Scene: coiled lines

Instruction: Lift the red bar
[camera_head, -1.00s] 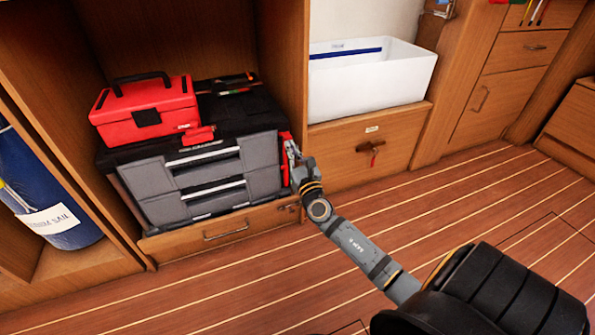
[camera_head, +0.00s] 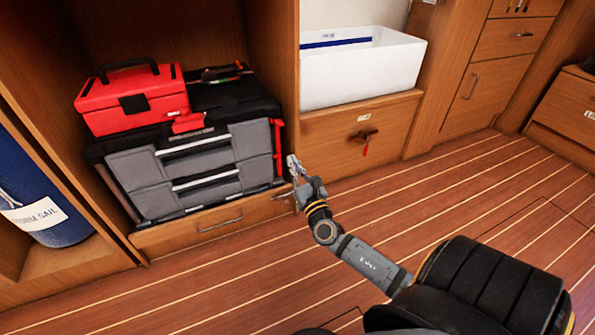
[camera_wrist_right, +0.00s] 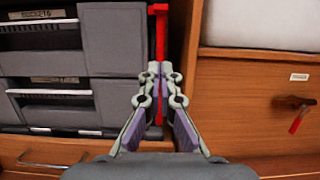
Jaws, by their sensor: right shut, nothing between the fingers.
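The red bar (camera_head: 278,145) stands upright along the right side of the grey two-drawer tool case (camera_head: 190,168). In the right wrist view the red bar (camera_wrist_right: 160,35) runs down from the top edge, beside the grey drawers, and passes behind my fingers. My right gripper (camera_head: 291,160) is shut and empty, just right of and in front of the bar. In the wrist view my right gripper (camera_wrist_right: 160,68) overlaps the bar; whether the fingertips touch it cannot be told. My left gripper is not in view.
A red toolbox (camera_head: 133,100) sits on the black case top. A wooden partition (camera_head: 273,60) rises right of the case, with a white bin (camera_head: 360,75) beyond it. A wooden drawer (camera_head: 215,226) lies below the case. The striped floor (camera_head: 470,200) is clear at right.

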